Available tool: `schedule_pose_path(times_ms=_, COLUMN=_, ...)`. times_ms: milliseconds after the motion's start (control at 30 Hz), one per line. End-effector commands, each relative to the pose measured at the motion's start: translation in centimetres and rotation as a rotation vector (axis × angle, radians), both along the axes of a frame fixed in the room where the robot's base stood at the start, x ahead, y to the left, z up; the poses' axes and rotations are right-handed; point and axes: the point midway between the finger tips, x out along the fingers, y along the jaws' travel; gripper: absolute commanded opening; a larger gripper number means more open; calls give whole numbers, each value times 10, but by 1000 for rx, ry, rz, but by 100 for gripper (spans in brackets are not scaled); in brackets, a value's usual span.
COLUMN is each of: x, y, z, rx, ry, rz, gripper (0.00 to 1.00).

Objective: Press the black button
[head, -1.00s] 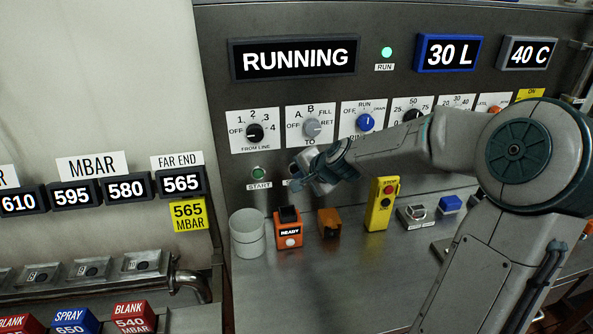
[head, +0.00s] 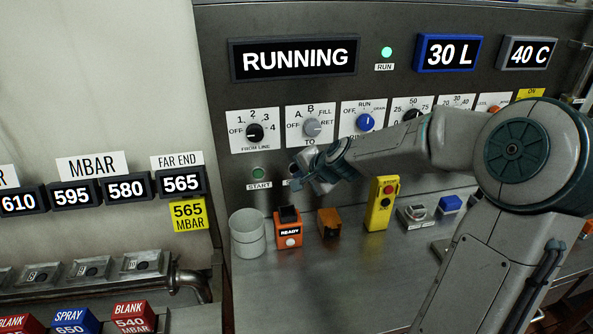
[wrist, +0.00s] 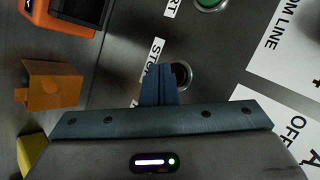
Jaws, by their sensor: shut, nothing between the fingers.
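The black button (wrist: 183,75) is a dark round button in a bright metal ring on the upright panel, beside a label partly reading "STO" (wrist: 153,62). My gripper (wrist: 161,70) is shut and empty in the wrist view. Its fingertips overlap the ring's edge in that view and hide part of the button. I cannot tell whether they touch it. In the head view my gripper (head: 300,176) is at the panel just right of the green START button (head: 258,173), and it mostly hides the black button.
Several rotary knobs, including a blue one (head: 365,122), sit above. On the shelf below stand a grey cup (head: 247,240), an orange READY box (head: 288,238), a small orange-brown block (head: 330,225) and a yellow box (head: 378,215) with buttons. The RUNNING display (head: 293,59) is lit.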

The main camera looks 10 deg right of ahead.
Motion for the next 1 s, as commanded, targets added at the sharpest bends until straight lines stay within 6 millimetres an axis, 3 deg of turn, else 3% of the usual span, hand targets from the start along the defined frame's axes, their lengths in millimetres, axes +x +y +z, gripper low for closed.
schedule_pose_path(times_ms=1000, x=12, y=0, z=0, rx=0, ry=0, rz=0, gripper=0)
